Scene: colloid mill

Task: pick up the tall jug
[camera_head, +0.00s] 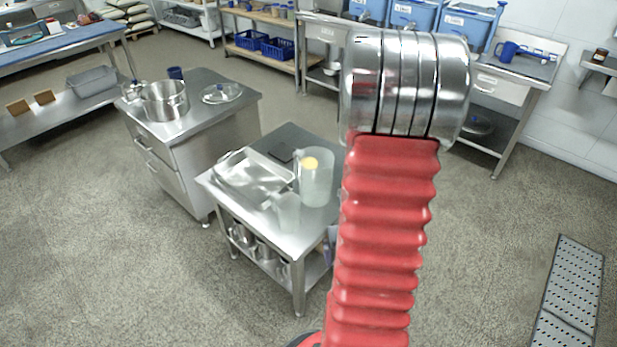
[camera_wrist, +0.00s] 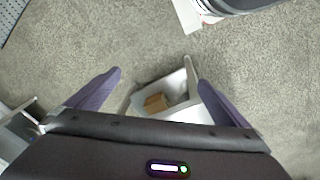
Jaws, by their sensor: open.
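A drawer cabinet (camera_head: 185,160) with a pot (camera_head: 165,101) stands at left. The floor in front is open. A perforated plate (camera_head: 570,295) lies at right.

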